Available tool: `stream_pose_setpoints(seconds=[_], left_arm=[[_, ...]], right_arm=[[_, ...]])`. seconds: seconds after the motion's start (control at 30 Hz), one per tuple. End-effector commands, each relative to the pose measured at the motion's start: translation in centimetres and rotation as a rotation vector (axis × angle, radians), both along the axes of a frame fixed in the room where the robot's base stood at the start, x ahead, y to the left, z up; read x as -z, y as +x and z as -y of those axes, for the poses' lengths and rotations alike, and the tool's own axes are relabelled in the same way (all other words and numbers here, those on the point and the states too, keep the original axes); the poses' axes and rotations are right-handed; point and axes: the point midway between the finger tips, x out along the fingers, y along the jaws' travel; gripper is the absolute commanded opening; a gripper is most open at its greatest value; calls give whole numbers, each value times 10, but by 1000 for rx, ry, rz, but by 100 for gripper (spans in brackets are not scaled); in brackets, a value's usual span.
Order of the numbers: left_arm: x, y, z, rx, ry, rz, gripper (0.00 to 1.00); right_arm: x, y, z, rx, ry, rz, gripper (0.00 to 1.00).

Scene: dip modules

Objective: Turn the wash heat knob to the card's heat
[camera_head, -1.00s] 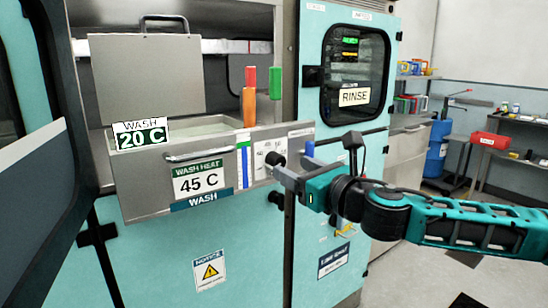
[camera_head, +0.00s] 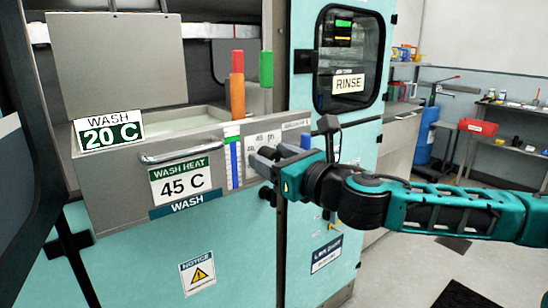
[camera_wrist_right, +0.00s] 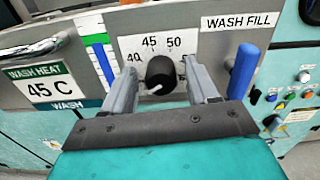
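The wash heat knob (camera_wrist_right: 160,74) is black and round, with a white pointer mark toward its lower left. The dial plate (camera_wrist_right: 137,45) behind it reads 40, 45, 50, and a further number is partly hidden. My right gripper (camera_wrist_right: 161,92) is open, one finger on each side of the knob with gaps showing. In the head view my right gripper (camera_head: 262,160) is at the panel and hides the knob. The wash heat card (camera_head: 180,182) reads 45 C, also in the wrist view (camera_wrist_right: 42,86). The wash display (camera_head: 108,131) reads 20 C. My left gripper is not in view.
A blue lever (camera_wrist_right: 243,71) stands just right of the gripper under the WASH FILL label. A blue-green level strip (camera_wrist_right: 102,58) is left of the dial. Orange (camera_head: 237,85) and green (camera_head: 266,70) posts rise above the tank (camera_head: 70,165). The rinse door (camera_head: 350,60) is behind right.

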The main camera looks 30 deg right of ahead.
Motion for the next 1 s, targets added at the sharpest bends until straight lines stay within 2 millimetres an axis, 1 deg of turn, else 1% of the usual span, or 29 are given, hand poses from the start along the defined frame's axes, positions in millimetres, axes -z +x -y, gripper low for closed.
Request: stream_pose_setpoints(seconds=[0.03, 0.07, 0.53, 0.77, 1.0], left_arm=[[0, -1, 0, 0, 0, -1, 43], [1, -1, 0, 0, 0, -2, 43], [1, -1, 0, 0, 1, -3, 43], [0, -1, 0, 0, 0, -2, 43], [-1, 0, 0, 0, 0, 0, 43]], right_arm=[[0, 0, 0, 0, 0, 0, 53], [0, 0, 0, 0, 0, 0, 50], [0, 0, 0, -1, 0, 0, 5], [0, 0, 0, -1, 19, -2, 5], [0, 0, 0, 0, 126, -10, 5]])
